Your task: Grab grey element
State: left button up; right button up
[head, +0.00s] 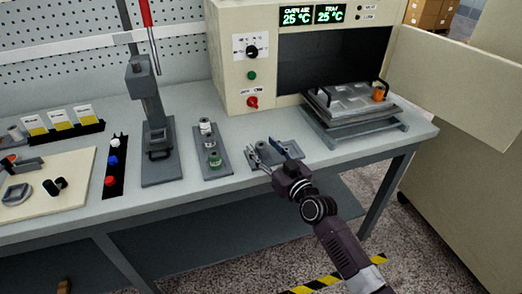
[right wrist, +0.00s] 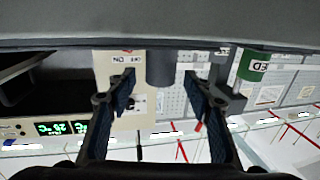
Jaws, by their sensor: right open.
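A grey cylinder (right wrist: 160,68), which may be the grey element, shows in the right wrist view between and beyond the fingertips of my right gripper (right wrist: 158,86). The fingers stand apart on either side of it, and I cannot tell whether they touch it. In the head view my right gripper (head: 272,150) is low over a small grey plate (head: 254,163) near the table's front edge. The gripper and arm hide most of what stands there. My left gripper is not clearly seen.
A grey plate with a green-based spool (head: 214,159) lies just left; the green part also shows in the wrist view (right wrist: 254,66). A grey press (head: 161,170) stands further left. A grey stand with a metal tray (head: 350,105) is at the right, before the oven (head: 258,15).

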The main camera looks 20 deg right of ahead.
jog(key=shift+s, duration=0.1)
jog(key=shift+c, duration=0.2)
jog(key=c, duration=1.2)
jog(key=shift+r, duration=0.1)
jog(key=shift+c, duration=0.2)
